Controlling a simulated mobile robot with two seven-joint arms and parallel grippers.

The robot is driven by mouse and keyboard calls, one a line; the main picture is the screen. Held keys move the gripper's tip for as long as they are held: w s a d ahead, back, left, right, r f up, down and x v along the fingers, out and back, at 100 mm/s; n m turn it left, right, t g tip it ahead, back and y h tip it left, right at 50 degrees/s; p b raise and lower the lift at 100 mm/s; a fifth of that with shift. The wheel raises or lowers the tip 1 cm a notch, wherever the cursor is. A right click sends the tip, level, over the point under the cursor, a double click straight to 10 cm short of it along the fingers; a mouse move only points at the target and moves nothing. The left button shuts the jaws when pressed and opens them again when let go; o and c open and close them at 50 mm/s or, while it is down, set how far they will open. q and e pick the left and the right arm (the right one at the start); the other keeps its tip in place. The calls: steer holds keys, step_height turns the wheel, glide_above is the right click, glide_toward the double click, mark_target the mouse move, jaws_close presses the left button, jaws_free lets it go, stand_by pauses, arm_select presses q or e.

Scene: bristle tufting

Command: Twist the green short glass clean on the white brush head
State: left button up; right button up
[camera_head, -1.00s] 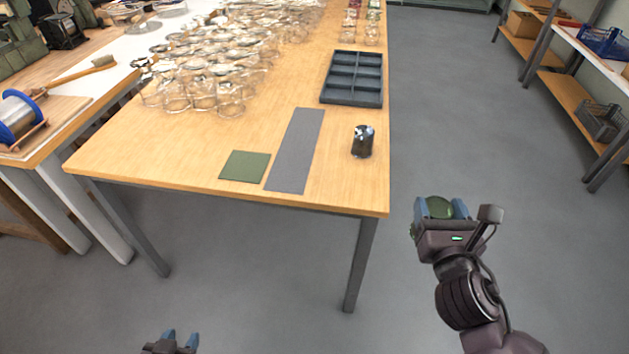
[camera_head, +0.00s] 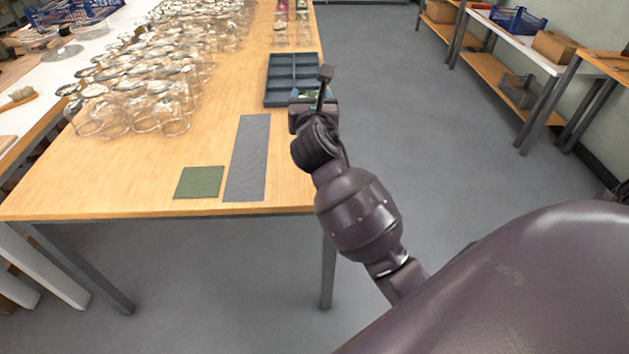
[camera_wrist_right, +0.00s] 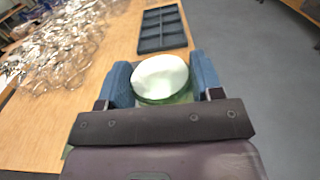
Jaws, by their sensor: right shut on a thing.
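The green short glass (camera_wrist_right: 165,96) sits between the blue fingers of my right gripper (camera_wrist_right: 163,78) in the right wrist view. A white oval fills its near face; I cannot tell whether this is the glass's end or the brush head. In the head view, my right gripper (camera_head: 309,97) is shut on the glass over the table's right edge, in front of the tray. The dark stand with a whitish top is hidden now, apparently behind my right arm. I cannot tell whether the glass touches it. My left gripper is out of view.
A dark compartment tray (camera_head: 270,97) lies just beyond my right gripper. A grey mat (camera_head: 247,160) and a green mat (camera_head: 199,182) lie near the table's (camera_head: 110,190) front edge. Several clear glasses (camera_head: 160,105) crowd the left. A shelf (camera_head: 500,75) stands across the clear floor.

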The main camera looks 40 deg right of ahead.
steer(key=shift+w+d+r+m+g+h, duration=0.2)
steer(key=shift+w+d+r+m+h, duration=0.1)
steer(key=shift+d, duration=0.35)
steer(key=shift+w+d+r+m+g+h, duration=0.2)
steer(key=shift+w+d+h, duration=0.1)
steer(key=shift+d, duration=0.3)
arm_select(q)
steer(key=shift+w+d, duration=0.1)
arm_select(e)
steer(key=shift+f, duration=0.5)
step_height(320, 180, down, 17)
steer(key=b, duration=0.7)
steer(key=shift+f, duration=0.8)
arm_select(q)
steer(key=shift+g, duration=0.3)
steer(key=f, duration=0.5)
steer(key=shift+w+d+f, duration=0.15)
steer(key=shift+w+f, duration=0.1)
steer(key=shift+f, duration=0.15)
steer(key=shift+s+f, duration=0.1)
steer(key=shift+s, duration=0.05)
